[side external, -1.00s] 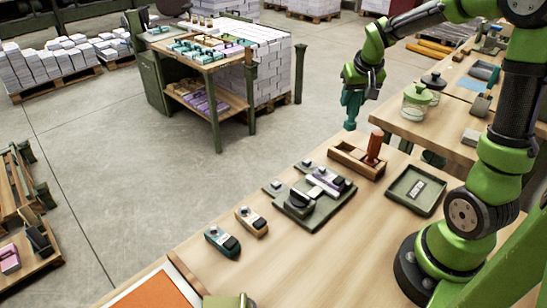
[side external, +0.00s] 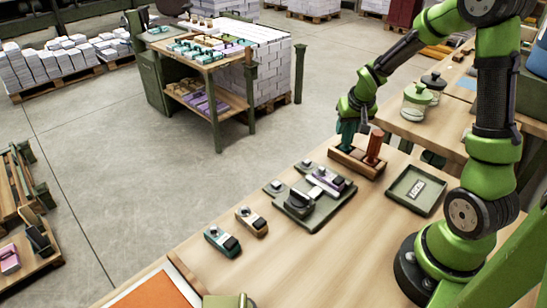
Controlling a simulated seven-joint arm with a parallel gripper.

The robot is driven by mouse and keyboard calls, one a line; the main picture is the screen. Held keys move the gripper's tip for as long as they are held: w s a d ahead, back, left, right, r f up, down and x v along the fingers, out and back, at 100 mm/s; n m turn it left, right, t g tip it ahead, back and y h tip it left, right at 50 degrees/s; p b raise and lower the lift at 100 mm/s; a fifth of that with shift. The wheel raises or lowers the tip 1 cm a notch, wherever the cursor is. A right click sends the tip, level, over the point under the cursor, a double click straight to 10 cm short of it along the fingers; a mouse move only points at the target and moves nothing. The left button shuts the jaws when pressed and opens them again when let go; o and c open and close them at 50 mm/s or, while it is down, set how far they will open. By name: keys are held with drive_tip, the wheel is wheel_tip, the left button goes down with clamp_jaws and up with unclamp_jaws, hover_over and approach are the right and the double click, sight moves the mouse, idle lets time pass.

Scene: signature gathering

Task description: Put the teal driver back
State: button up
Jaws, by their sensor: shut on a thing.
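The teal driver (side external: 346,136) stands upright at the left part of the wooden holder (side external: 352,165). Its lower end meets the holder; I cannot tell how deep it sits in it. A driver with an orange-brown handle (side external: 374,147) stands in the right part of the same holder. My gripper (side external: 350,122) is shut on the teal driver from above, and its fingers partly hide the handle top.
A dark green fixture (side external: 318,215) with small devices lies left of the holder. A green tray (side external: 402,202) lies to its right. Glass jars (side external: 416,102) stand on the bench behind. Two small devices (side external: 221,241) (side external: 251,221) lie at front left.

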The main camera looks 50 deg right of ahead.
drive_tip(key=shift+f, duration=0.1)
drive_tip(key=o, duration=1.1)
drive_tip(key=shift+c, duration=0.2)
drive_tip(key=shift+r, duration=0.25)
drive_tip(key=v, duration=1.1)
drive_tip(key=s+a+r+n+t+y, duration=0.1)
drive_tip(key=s+a, duration=0.4)
drive_tip(key=a, duration=0.5)
drive_tip(key=s+a+r+n+t+y, duration=0.2)
drive_tip(key=s+a+r, duration=0.3)
drive_tip(key=a, duration=0.5)
drive_tip(key=shift+a+n+t+y, duration=0.3)
drive_tip(key=shift+a+y, duration=0.05)
drive_tip(key=shift+y, duration=0.55)
drive_tip(key=shift+r, duration=0.2)
